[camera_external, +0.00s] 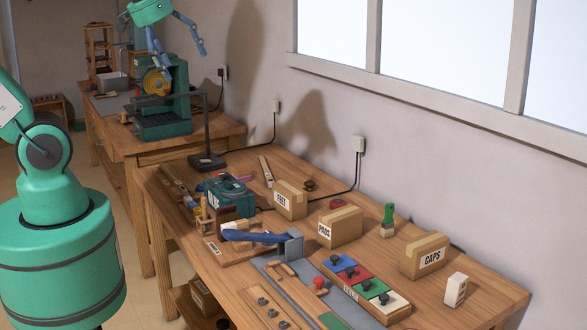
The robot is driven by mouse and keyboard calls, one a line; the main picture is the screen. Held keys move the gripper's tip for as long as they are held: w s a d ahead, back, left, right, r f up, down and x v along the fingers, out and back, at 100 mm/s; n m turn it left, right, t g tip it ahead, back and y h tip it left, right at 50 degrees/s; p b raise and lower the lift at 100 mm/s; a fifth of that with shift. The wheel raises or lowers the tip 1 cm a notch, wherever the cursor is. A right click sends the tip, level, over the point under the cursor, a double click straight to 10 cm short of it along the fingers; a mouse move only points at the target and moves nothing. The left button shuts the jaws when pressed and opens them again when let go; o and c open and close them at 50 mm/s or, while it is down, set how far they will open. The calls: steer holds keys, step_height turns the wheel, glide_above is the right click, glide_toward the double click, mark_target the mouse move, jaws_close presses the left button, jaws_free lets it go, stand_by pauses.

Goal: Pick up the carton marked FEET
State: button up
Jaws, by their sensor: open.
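The carton marked FEET (290,203) is a small brown box with a white label on its front. It stands upright on the wooden workbench, left of the carton marked PADS (340,228). A third carton, marked CAPS (424,256), stands farther right. My gripper (182,52) hangs at the top of the view, its blue fingers spread and empty. In the picture it is up and to the left of the FEET carton, well apart from it.
A teal tool (228,196) sits just left of the FEET carton, with a black lamp stand (207,160) behind it.

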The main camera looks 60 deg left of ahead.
steer(key=w+a+f+n+g+b, duration=0.15)
steer(key=w+f+n, duration=0.3)
steer(key=w, duration=0.85)
steer(key=n+g+y+b, duration=0.2)
steer(key=n+g+b, duration=0.25)
steer(key=n, duration=0.65)
glide_above(293, 186)
steer(key=d, duration=0.1)
steer(key=shift+t, duration=0.5)
steer(key=f, duration=2.3)
steer(key=f+b, duration=0.1)
steer(key=f, duration=1)
steer(key=shift+s+d+f, duration=0.2)
steer(key=shift+s+f, duration=0.05)
steer(key=shift+f, duration=0.1)
steer(key=shift+w+f, duration=0.15)
steer(key=shift+f, duration=0.1)
steer(key=shift+f, duration=0.1)
steer(key=shift+a+f+b, duration=0.2)
steer(key=shift+f, duration=1.2)
steer(key=shift+a+f+b, duration=0.2)
steer(key=shift+a+f, duration=0.05)
steer(key=shift+f, duration=1.15)
steer(key=shift+a+f+b, duration=0.2)
steer(key=shift+f, duration=1.2)
